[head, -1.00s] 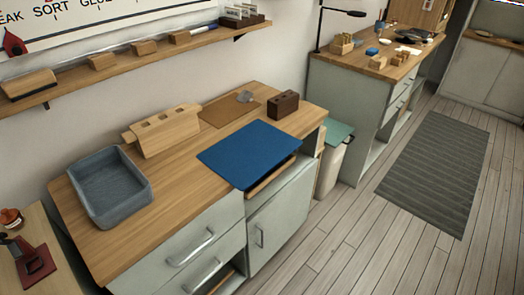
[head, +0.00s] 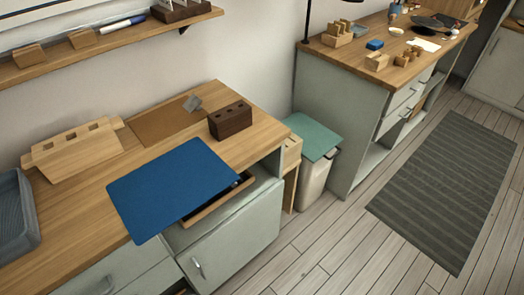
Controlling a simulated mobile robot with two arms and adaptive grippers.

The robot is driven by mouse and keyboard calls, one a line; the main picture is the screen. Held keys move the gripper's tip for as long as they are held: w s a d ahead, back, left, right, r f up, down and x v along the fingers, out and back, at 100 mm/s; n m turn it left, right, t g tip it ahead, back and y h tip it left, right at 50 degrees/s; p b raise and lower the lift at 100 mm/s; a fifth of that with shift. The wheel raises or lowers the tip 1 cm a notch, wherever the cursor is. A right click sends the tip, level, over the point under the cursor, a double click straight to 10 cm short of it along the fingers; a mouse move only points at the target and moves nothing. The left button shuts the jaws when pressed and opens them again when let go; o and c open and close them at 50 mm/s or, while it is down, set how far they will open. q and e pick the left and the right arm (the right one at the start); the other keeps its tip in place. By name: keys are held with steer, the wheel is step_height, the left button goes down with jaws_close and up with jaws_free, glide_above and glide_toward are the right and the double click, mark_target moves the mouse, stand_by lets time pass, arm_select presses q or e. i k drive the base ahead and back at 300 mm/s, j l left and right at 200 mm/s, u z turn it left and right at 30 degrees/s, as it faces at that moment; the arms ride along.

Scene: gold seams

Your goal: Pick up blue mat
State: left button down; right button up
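The blue mat (head: 176,188) is a flat, dark blue rectangle on the wooden counter (head: 80,220). Its front part sticks out past the counter's front edge, above a slightly open drawer (head: 217,201). Neither of my grippers shows in the head view, so I cannot see where they are relative to the mat.
A grey tray (head: 16,222) and a wooden holder (head: 72,152) stand left of the mat. A dark brown block with holes (head: 230,120) and a brown board (head: 166,124) lie behind it. A bin with a green lid (head: 314,137) stands right of the counter. Floor (head: 330,245) is open in front.

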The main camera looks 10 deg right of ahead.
mark_target(148, 199)
steer(key=i+l+u, duration=0.15)
steer(key=l, duration=0.35)
steer(key=i+l+u, duration=0.1)
steer(key=l, duration=0.45)
steer(key=i+l+u, duration=0.15)
steer(key=l, duration=0.35)
steer(key=l+u, duration=0.15)
steer(key=l, duration=0.4)
steer(key=k, duration=1.55)
